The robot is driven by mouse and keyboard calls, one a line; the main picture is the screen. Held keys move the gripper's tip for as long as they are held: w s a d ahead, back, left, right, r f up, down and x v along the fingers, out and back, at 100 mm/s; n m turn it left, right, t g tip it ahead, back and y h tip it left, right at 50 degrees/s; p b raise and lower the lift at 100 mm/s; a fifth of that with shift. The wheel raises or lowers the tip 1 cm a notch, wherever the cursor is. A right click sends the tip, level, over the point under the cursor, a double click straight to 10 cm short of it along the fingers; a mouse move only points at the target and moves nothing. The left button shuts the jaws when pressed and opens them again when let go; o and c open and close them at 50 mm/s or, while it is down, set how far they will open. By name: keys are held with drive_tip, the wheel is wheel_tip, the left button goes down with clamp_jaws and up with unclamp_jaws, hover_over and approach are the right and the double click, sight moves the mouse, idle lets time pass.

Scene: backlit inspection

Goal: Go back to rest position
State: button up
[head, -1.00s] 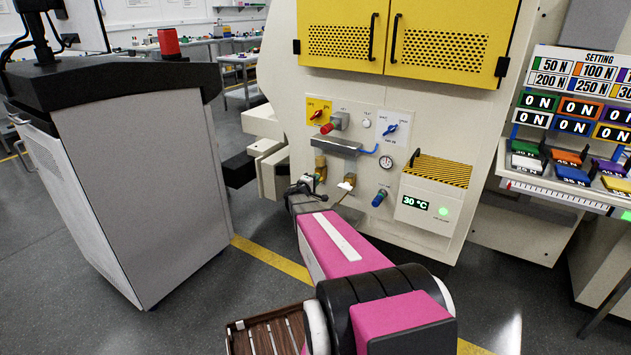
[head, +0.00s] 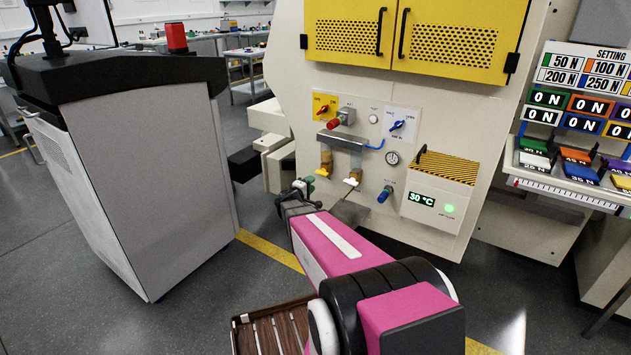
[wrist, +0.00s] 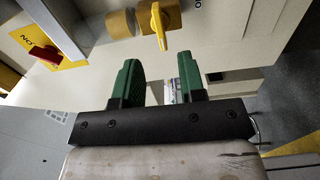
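My gripper (wrist: 158,82) shows in the wrist view with two green fingers apart and nothing between them. The cream machine (head: 360,210) with yellow doors stands ahead. Its panel carries a red knob on a yellow plate (head: 322,109), a blue knob (head: 397,125) and brass valves below a grey shelf. In the wrist view a yellow valve handle (wrist: 158,25) is just beyond the fingertips, apart from them.
A grey cabinet (head: 150,180) with a red cylinder (head: 176,38) on top stands at left. A weight rack (head: 570,165) with coloured blocks is at right. A brown slatted crate (head: 272,335) is below my arm. Grey floor is open between cabinet and machine.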

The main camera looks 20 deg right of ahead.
drive_tip(key=shift+v, duration=0.8)
drive_tip(key=s+a+f+m+g+y, duration=0.1)
drive_tip(key=s+f+m+g+y, duration=0.2)
drive_tip(key=s, duration=0.5)
drive_tip(key=s+a+m+g+y, duration=0.25)
drive_tip(key=s+g, duration=0.35)
drive_tip(key=s, duration=0.3)
drive_tip(key=s+a+m+g+y, duration=0.2)
drive_tip(key=s+a+y, duration=0.6)
drive_tip(key=a, duration=0.3)
drive_tip(key=shift+s+a+r+y, duration=0.25)
drive_tip(key=shift+s+r+y, duration=0.1)
drive_tip(key=shift+s, duration=0.4)
